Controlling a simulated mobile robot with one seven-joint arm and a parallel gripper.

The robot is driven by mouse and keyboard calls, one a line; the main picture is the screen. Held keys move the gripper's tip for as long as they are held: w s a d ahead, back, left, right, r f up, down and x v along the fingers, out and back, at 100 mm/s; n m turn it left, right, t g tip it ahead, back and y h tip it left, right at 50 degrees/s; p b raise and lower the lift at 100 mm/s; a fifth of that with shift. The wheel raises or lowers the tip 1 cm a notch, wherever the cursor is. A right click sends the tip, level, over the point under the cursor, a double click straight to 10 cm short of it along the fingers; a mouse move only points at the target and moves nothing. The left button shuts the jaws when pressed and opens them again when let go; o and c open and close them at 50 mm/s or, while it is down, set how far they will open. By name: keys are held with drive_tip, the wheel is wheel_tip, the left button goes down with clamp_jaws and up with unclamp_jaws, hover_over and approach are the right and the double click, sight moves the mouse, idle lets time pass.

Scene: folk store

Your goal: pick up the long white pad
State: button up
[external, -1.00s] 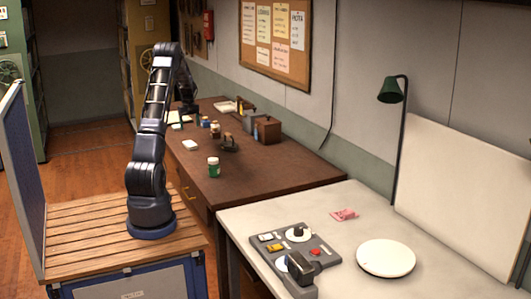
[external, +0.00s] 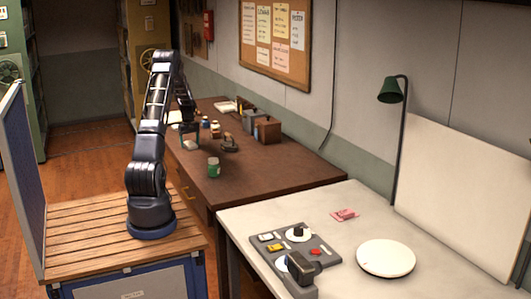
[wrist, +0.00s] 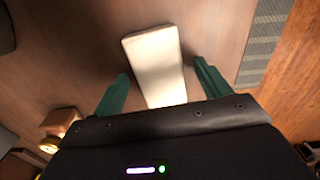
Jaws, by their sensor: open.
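The long white pad (wrist: 153,50) lies on the brown desk in the wrist view, its far end extending past my fingertips. My gripper (wrist: 161,70) is open, with one green finger on each side of the pad and gaps between. The near end of the pad is hidden behind the gripper body. In the external view my gripper (external: 190,143) is low over the left part of the desk. It largely covers the pad there. I cannot tell how high the fingertips are above the desk.
A green jar (external: 213,168) stands on the brown desk (external: 255,178) nearer the camera. A dark object (external: 230,145), small jars and a brown wooden box (external: 268,130) stand right of my gripper. The wrist view shows a small wooden item (wrist: 62,121) at left.

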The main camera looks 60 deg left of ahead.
drive_tip(key=c, duration=1)
drive_tip(key=shift+c, duration=0.2)
